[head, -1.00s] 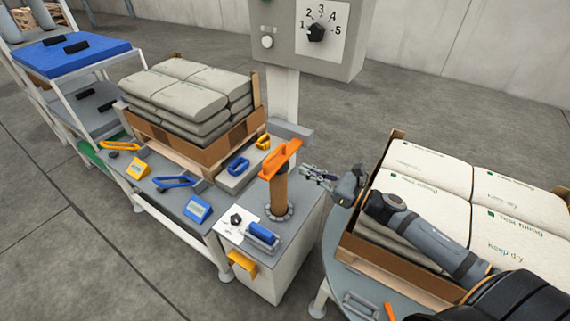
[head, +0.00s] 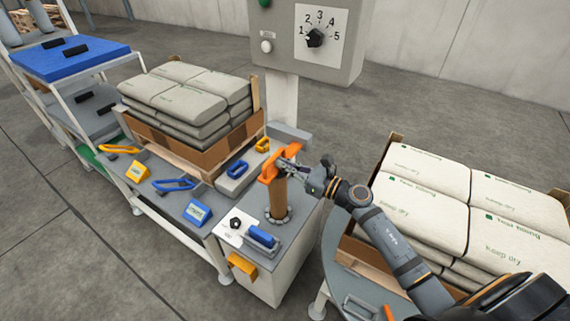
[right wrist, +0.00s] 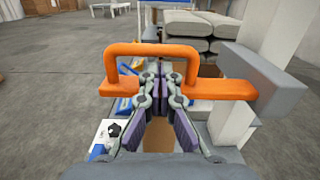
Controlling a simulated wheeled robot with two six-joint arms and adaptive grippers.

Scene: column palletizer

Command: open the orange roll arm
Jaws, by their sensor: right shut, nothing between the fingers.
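The orange roll arm (head: 268,172) lies across the top of a brown upright roll (head: 278,200) on the grey machine cabinet. In the right wrist view the arm (right wrist: 222,89) is a flat bar with a raised loop handle (right wrist: 150,49). My right gripper (head: 288,168) is at the arm's right side. In the right wrist view its fingers (right wrist: 162,76) are shut and empty. Their tips overlap the loop's opening and hide part of the bar; I cannot tell whether they touch it. My left gripper is not in view.
A control post with a numbered dial (head: 315,38) rises behind the cabinet. A grey block (right wrist: 262,75) sits by the bar's right end. Stacked sacks (head: 185,90) stand left and more sacks (head: 425,195) right, near my right arm.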

